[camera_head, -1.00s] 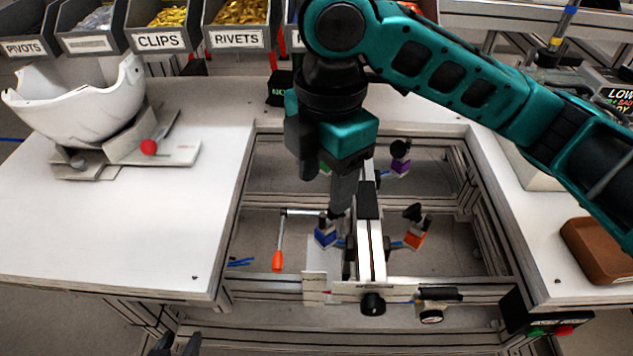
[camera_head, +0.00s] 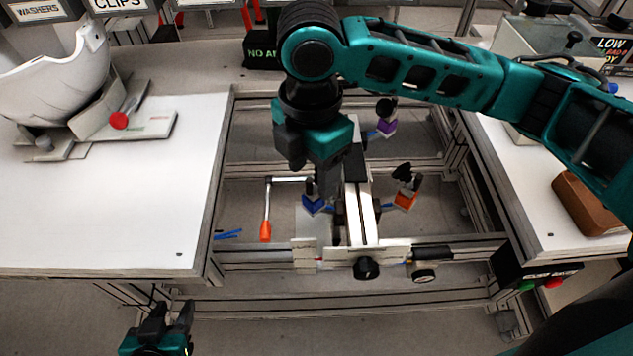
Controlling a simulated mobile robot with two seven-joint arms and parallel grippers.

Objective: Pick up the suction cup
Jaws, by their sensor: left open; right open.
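No part is plainly recognisable as a suction cup. Small coloured blocks with black tops sit around a white central rail (camera_head: 361,215) in the frame: a blue block (camera_head: 314,206), an orange block (camera_head: 405,199) and a purple block (camera_head: 387,128). I cannot tell whether their black tops are suction cups. My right gripper (camera_head: 322,184) is open, pointing down just above and beside the blue block at the rail's left side; its far finger is partly hidden, and contact cannot be judged. My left gripper (camera_head: 170,312) is open and empty, low in front of the bench.
A white helmet shell (camera_head: 55,80) rests on a stand on the left table (camera_head: 90,220), which has free room in front. A brown block (camera_head: 590,203) lies on the right table. Labelled bins line the back.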

